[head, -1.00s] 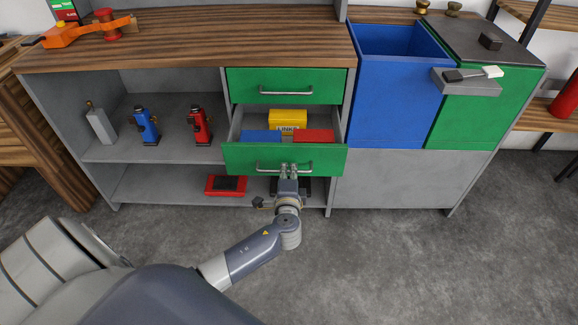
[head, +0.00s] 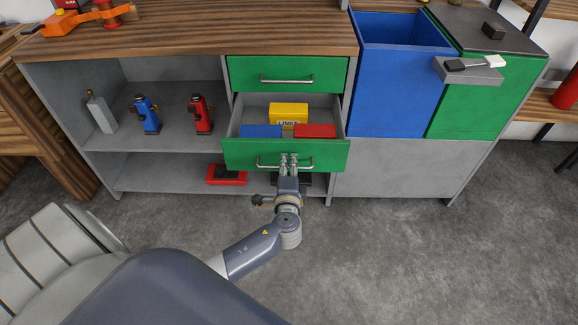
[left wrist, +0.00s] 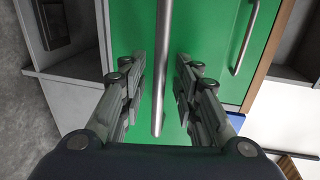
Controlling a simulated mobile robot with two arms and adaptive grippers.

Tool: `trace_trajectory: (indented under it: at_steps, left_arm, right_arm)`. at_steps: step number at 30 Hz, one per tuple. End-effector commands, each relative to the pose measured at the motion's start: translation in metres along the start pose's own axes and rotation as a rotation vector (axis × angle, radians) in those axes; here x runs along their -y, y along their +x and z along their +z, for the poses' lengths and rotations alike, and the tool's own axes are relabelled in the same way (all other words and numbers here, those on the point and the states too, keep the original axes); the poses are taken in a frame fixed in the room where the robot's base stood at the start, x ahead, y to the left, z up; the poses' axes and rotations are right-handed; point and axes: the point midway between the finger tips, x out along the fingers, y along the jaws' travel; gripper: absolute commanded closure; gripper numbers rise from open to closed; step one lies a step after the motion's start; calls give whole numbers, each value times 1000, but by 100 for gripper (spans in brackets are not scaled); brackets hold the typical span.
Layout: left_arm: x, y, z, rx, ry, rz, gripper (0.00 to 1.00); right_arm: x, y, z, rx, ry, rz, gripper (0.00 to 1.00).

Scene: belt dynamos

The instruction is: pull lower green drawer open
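The lower green drawer (head: 240,155) is pulled out of the cabinet. Its inside shows a yellow box (head: 288,114), a blue block (head: 261,131) and a red block (head: 315,131). My left gripper (head: 288,160) is at the middle of the drawer's metal handle (head: 265,165). In the left wrist view the handle bar (left wrist: 163,70) runs between the two fingers (left wrist: 161,75), with a visible gap on each side, so the gripper looks open around it. My right gripper is not in view.
The upper green drawer (head: 287,68) is shut above. Shelves to the left hold a blue item (head: 146,114), a red item (head: 200,114) and a grey bottle (head: 101,113). A blue bin (head: 395,85) stands to the right. The floor (head: 420,260) in front is clear.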

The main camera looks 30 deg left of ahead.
Motion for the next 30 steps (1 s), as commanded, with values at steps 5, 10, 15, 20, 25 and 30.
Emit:
trace_trajectory:
  at_steps: [5, 10, 15, 20, 25, 30]
  left_arm:
    - [0, -1, -1, -1, -1, 1, 71]
    - [-2, -14, -1, -4, -2, 3, 71]
    - [-2, -47, -1, -4, -2, 5, 71]
    - [-2, -82, -1, -3, -2, 4, 71]
    - [-1, -108, 0, -2, 0, 3, 71]
    - [0, -119, 0, 0, 0, 1, 71]
  right_arm:
    - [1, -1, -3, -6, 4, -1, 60]
    - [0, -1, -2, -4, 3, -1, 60]
    - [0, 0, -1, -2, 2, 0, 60]
    - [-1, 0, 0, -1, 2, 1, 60]
    - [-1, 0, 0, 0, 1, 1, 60]
    - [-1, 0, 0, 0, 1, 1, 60]
